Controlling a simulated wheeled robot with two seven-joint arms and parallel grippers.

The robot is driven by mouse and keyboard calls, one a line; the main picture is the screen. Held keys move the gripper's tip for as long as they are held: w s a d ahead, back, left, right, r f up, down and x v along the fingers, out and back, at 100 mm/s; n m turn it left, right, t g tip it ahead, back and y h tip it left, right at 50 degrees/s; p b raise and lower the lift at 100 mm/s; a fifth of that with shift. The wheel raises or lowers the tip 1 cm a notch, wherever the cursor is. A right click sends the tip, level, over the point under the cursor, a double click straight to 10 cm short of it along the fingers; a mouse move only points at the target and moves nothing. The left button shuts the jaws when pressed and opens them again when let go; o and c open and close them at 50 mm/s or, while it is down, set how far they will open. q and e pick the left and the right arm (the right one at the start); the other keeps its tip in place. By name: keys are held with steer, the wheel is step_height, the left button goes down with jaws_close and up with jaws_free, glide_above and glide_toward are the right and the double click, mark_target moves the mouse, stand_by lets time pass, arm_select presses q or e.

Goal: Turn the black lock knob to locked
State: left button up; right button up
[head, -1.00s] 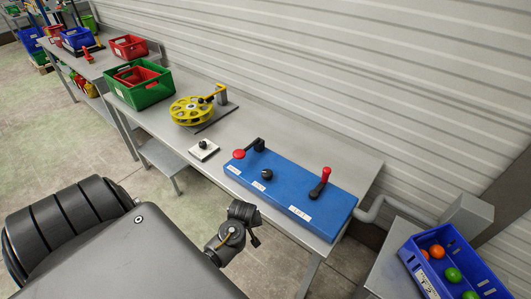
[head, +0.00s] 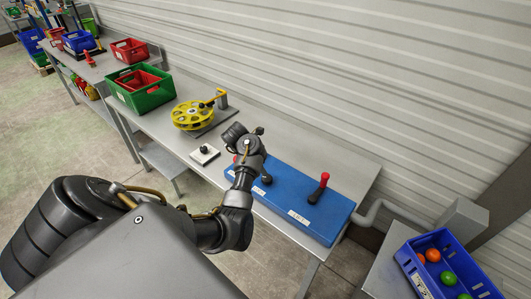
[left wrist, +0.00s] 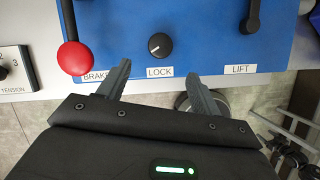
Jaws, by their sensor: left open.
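The black round lock knob (left wrist: 159,46) sits on the blue panel (left wrist: 205,45), above the white LOCK label (left wrist: 159,72). A short white mark shows on the knob's face. In the head view the knob (head: 266,180) is just right of my left arm. My left gripper (left wrist: 158,73) is open and empty. In the left wrist view its two fingers point toward the knob, one on each side of the LOCK label, with a visible gap to the knob. In the head view my left arm covers part of the panel, and the fingertips are not clear. My right gripper is not in view.
The red-ball brake lever (left wrist: 75,58) stands close left of the knob. The lift lever (head: 319,187) with its red grip is to the right. A small tension box (head: 204,154), yellow wheel (head: 193,115) and green crate (head: 140,88) stand further left on the grey table (head: 285,145).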

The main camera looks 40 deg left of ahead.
mark_target(266, 178)
arm_select(q)
steer(key=b+x, duration=0.2)
steer(key=x, duration=0.6)
steer(key=shift+w+d+f, duration=0.1)
steer(key=shift+w+f, duration=0.05)
steer(key=shift+f, duration=0.2)
steer(key=shift+x, duration=0.85)
steer(key=c, duration=1)
